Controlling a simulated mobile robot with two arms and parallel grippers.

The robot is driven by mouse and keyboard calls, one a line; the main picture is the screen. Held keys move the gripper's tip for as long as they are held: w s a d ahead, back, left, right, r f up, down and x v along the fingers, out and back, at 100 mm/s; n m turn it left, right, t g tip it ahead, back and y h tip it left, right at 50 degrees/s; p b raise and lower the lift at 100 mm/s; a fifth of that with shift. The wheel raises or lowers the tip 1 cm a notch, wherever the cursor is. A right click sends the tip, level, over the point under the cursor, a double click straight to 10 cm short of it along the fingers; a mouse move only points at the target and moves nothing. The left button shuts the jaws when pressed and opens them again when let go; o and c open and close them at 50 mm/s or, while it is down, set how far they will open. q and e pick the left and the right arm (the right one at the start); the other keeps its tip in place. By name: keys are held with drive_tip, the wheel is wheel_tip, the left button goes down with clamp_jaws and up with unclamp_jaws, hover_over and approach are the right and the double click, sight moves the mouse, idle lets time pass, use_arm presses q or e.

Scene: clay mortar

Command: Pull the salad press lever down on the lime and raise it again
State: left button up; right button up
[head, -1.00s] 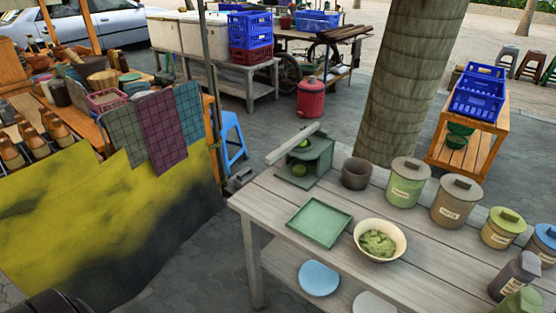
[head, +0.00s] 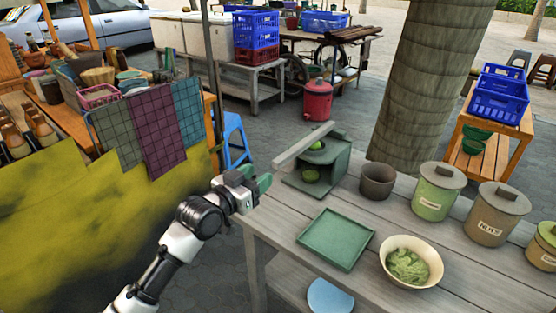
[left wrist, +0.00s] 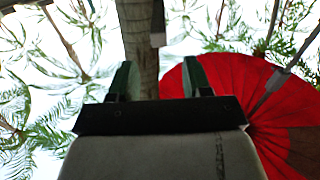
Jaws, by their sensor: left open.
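The salad press (head: 338,178) is a green box-like stand at the left back of the wooden table. Its long grey lever (head: 303,149) is raised and slants from upper right down to a free end at left. A green lime (head: 316,145) shows under the lever, and a green round thing (head: 311,175) sits in the lower opening. My left gripper (head: 264,182) is just left of and below the lever's free end, apart from it. My right gripper is not in view.
The table (head: 282,226) also holds a dark cup (head: 377,181), a green tray (head: 335,239), a bowl of greens (head: 408,266) and lidded jars (head: 436,192). A stall with cloths (head: 155,135) stands at left. Floor is open between stall and table.

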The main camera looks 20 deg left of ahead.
sight(283, 156)
use_arm(q)
drive_tip(key=x, duration=1)
drive_tip(key=shift+w+d+f, duration=0.1)
drive_tip(key=shift+w, duration=0.05)
drive_tip(key=shift+c, duration=0.5)
clamp_jaws()
